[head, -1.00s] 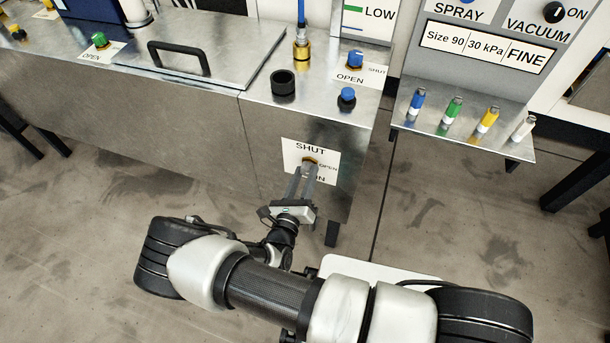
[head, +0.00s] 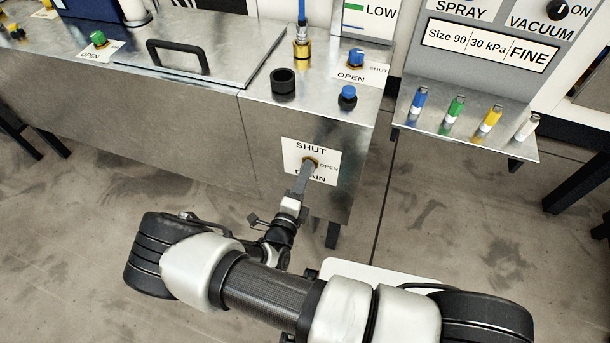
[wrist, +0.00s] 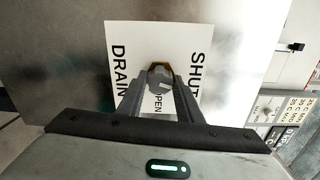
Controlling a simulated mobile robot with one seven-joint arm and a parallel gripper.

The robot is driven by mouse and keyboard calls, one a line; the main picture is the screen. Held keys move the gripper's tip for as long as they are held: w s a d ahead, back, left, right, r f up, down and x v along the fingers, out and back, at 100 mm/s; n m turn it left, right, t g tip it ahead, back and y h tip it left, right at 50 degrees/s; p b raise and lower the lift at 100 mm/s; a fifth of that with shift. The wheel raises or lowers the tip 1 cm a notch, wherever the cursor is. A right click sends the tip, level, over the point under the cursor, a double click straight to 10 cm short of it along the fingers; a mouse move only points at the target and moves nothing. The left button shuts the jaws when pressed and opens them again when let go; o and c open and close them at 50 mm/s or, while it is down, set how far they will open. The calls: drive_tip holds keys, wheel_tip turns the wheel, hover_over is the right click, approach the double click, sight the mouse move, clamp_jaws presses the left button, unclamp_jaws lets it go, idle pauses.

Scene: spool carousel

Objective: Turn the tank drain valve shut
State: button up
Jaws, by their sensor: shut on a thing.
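The drain valve (head: 310,162) is a small knob with a brass-coloured base on a white label (head: 291,160) on the tank's front face. The label reads SHUT at the top, OPEN at the right and DRAIN below. My gripper (head: 305,174) reaches the valve from the front, its fingers seen nearly edge-on and hiding part of the knob. In the wrist view the knob (wrist: 161,77) sits between my fingertips, and my gripper (wrist: 160,88) is shut on it. A pale line on the knob lies roughly along the SHUT–DRAIN direction, towards SHUT on the right.
The steel tank (head: 180,125) has a lid with a black handle (head: 178,56) on top. A blue knob (head: 347,95), a black ring (head: 283,81) and a brass fitting (head: 302,46) stand near its right end. A shelf (head: 465,135) with coloured pieces juts out at the right.

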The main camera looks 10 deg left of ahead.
drive_tip(key=shift+n, duration=1.4)
drive_tip(key=o, duration=1)
drive_tip(key=shift+o, duration=0.2)
drive_tip(key=shift+s, duration=0.1)
drive_tip(key=s+a, duration=0.1)
drive_tip(key=s, duration=1.6)
drive_tip(key=shift+s+a+r+p, duration=0.15)
drive_tip(key=shift+a+r+p, duration=0.1)
drive_tip(key=shift+p, duration=0.15)
